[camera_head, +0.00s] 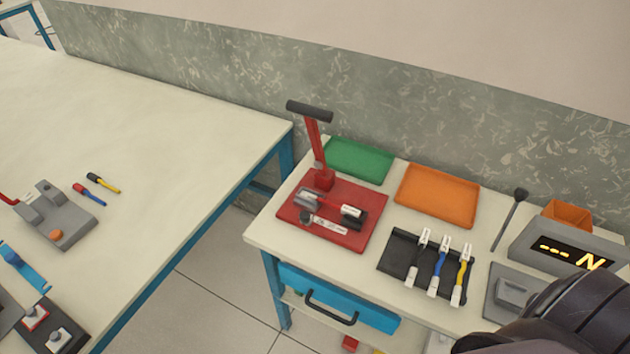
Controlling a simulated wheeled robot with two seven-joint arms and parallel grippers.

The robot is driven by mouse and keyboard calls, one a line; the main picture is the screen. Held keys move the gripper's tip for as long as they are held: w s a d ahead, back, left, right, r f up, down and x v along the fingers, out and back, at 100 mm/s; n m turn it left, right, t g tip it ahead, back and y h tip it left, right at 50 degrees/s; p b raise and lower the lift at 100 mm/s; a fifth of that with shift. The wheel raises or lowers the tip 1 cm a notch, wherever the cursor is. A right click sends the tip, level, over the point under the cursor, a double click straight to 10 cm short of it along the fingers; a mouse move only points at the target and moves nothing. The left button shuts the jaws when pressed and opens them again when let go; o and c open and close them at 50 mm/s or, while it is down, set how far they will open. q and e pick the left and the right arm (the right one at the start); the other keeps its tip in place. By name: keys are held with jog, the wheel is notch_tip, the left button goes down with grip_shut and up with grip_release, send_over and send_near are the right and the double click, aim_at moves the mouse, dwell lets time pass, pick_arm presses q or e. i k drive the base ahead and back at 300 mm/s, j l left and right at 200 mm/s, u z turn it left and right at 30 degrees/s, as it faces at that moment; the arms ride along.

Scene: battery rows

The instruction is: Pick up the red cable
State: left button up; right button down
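I cannot make out a clear red cable. On the left table lies a short piece with a red end and a blue end (90,194), beside a yellow and black piece (104,183). A red part (8,200) shows at the left edge, cut off by the frame. On the right table, a black holder (398,252) carries cables with white connectors: a white or grey one (418,258), a blue one (440,267) and a yellow one (462,275). Neither of my grippers is in view. My dark arm link fills the bottom right corner.
A red press with a black handle (311,112) stands on a red base (372,205). Green (358,160) and orange (437,194) trays lie behind. A grey display box (570,247) stands at the right. A grey fixture (62,222) sits on the left table. A gap separates the tables.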

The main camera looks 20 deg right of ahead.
aim_at(345, 210)
jog(key=k, duration=1.3)
